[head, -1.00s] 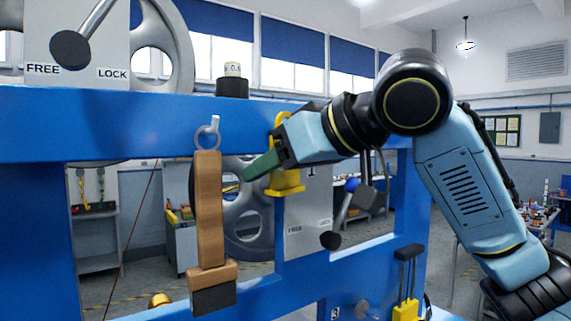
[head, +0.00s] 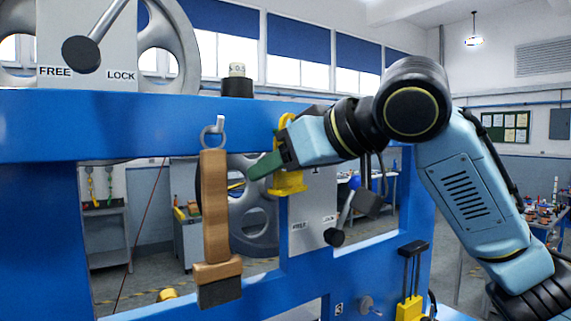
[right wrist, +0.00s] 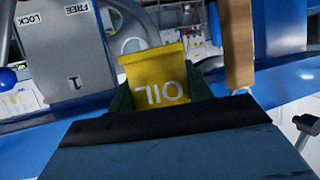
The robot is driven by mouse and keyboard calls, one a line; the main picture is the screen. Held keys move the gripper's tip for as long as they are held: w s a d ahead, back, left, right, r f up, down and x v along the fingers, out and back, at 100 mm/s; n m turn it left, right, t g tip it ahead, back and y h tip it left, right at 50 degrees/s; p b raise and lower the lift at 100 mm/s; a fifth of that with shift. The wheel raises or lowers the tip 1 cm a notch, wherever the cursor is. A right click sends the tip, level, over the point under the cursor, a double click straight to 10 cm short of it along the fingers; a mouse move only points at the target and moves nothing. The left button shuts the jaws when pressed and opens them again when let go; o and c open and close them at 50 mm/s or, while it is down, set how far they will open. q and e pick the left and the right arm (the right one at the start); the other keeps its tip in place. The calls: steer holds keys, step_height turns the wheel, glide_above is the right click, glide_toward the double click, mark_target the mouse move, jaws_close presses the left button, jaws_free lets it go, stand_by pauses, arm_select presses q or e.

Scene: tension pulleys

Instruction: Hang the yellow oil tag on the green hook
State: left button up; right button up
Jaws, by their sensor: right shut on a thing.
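The yellow oil tag (right wrist: 155,75) sits between the green fingers of my right gripper (right wrist: 160,98) in the right wrist view, its OIL lettering upside down. In the head view the right gripper (head: 266,165) points left and is shut on the tag. Yellow parts of the tag (head: 289,184) show above and below the gripper, which covers its middle. The tag is in front of the blue frame. I cannot pick out a green hook in either view. My left gripper is not in view.
The blue frame (head: 130,122) crosses the view. A wooden-handled brush (head: 214,215) hangs from a grey metal hook (head: 213,128) left of the gripper; it also shows in the wrist view (right wrist: 238,45). A grey panel with a black-knobbed lever (head: 334,237) is close to the gripper's right.

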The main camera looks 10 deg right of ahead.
steer(key=shift+w+a+f, duration=0.1)
steer(key=shift+w+f, duration=0.05)
steer(key=shift+f, duration=0.55)
steer(key=o, duration=1.1)
steer(key=shift+g, duration=0.3)
steer(key=shift+c, duration=0.2)
steer(key=shift+s+d+r+b, duration=0.3)
steer(key=shift+d+r, duration=0.05)
steer(key=b+v, duration=0.2)
steer(key=v, duration=1.1)
steer(key=shift+s+a+r, duration=0.15)
steer(key=shift+s+r, duration=0.05)
steer(key=shift+r, duration=0.05)
